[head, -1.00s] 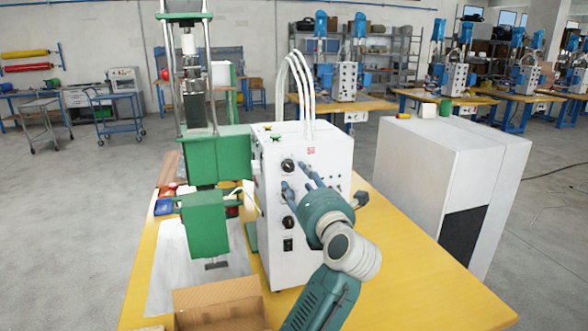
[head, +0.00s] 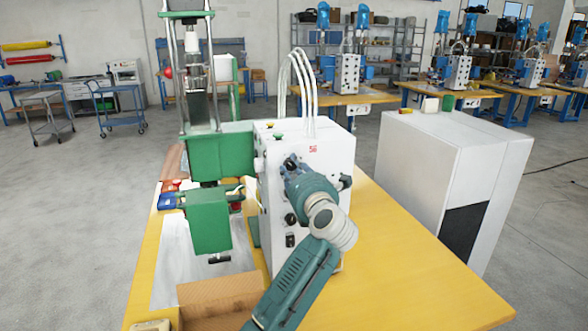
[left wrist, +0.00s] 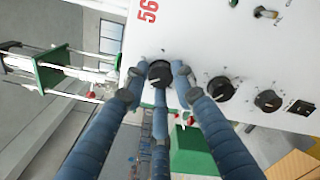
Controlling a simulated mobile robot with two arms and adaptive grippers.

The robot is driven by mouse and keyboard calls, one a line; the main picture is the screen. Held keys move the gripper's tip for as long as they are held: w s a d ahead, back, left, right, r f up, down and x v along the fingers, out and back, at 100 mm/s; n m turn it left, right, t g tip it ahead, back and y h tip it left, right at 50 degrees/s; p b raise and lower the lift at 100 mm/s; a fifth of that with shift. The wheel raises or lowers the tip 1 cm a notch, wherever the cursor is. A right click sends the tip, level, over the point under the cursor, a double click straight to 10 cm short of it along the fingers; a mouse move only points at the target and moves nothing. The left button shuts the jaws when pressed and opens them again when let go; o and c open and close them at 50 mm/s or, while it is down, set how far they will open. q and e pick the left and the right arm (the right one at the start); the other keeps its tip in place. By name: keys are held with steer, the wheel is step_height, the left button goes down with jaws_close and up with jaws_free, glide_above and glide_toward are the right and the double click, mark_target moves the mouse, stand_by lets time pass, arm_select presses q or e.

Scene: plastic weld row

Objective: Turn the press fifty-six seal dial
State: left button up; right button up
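The white control box (head: 330,150) of the green press (head: 222,155) stands on the yellow table. In the left wrist view, a red "56" (left wrist: 148,8) is on its panel, above a row of black dials. My left gripper (left wrist: 160,73) has its three blue fingers spread around the dial (left wrist: 159,76) nearest the "56"; small gaps seem to show beside it, and contact is unclear. Two more dials, a middle one (left wrist: 221,88) and a far one (left wrist: 268,101), lie to the right. Dial labels are not readable. In the head view my left gripper (head: 292,168) covers the upper panel. My right gripper is not in view.
A black switch (left wrist: 300,107) sits beyond the dials, and a toggle (left wrist: 266,13) is on the panel. An open cardboard box (head: 222,298) is at the table's front. A large white cabinet (head: 425,165) stands to the right. The table's right part is clear.

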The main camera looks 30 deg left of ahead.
arm_select(q)
jaws_close()
steer(key=shift+d+r+m+p, duration=0.1)
steer(key=shift+r+m+p, duration=0.3)
steer(key=shift+p, duration=0.8)
steer(key=shift+f+m+p, duration=0.25)
steer(key=shift+m+p, duration=0.05)
steer(key=shift+m, duration=0.1)
steer(key=shift+w, duration=0.1)
steer(key=o, duration=1)
jaws_free()
steer(key=shift+f, duration=0.1)
